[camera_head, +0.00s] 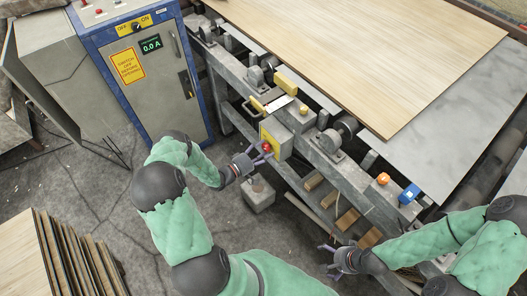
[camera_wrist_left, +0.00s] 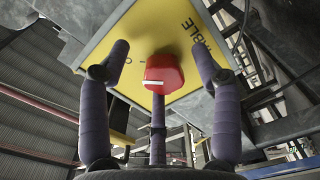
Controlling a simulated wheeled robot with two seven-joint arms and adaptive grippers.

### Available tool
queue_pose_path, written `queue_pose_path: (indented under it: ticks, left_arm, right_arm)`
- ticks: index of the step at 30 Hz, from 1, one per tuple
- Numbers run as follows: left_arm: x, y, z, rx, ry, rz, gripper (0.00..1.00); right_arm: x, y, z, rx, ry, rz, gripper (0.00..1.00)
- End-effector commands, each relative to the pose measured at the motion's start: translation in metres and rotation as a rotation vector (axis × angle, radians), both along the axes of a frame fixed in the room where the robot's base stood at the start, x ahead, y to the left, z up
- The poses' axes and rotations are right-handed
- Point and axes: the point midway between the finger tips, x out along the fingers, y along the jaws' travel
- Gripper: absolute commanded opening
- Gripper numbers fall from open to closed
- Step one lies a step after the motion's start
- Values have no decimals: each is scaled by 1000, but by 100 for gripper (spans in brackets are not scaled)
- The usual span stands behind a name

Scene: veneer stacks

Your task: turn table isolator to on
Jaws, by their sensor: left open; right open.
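The table isolator is a red knob (camera_head: 267,147) on a yellow plate on a small box at the table frame. In the left wrist view the knob (camera_wrist_left: 163,72) has a white mark. Its yellow plate (camera_wrist_left: 140,35) shows the letters "ABLE" and a round mark; other lettering is hidden. My left gripper (camera_head: 262,156) is open right at the knob. In the wrist view the fingers of my left gripper (camera_wrist_left: 163,65) stand on either side of the knob, with gaps, and a third finger is below. My right gripper (camera_head: 330,258) is open and empty, low at the frame.
A grey cabinet (camera_head: 160,95) with an OFF/ON switch and a "0.0 A" display stands at the left. A wood veneer sheet (camera_head: 370,50) lies on the table above the frame. Orange (camera_head: 383,179) and blue (camera_head: 408,194) parts sit on the frame. Veneer stacks (camera_head: 50,260) stand lower left.

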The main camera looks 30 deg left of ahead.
Motion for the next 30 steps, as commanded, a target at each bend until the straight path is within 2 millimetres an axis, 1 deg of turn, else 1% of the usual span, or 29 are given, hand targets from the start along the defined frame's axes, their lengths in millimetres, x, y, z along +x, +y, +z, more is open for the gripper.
queue_pose_path:
  ticks: [5,8,11,21,25,30]
  left_arm:
    - [-1,3,1,2,-2,4,64]
    - [-8,7,1,4,-2,5,64]
    - [-21,13,1,3,-1,7,64]
    - [-83,37,0,1,-1,5,64]
    - [-99,43,0,1,0,3,64]
    - [-109,46,0,0,0,1,64]
  right_arm:
    - [0,0,0,0,0,0,100]
    - [0,0,0,0,0,0,100]
    - [0,0,0,0,0,0,100]
    - [0,0,0,0,0,0,100]
    - [0,0,0,0,0,0,100]
    - [0,0,0,0,0,0,100]
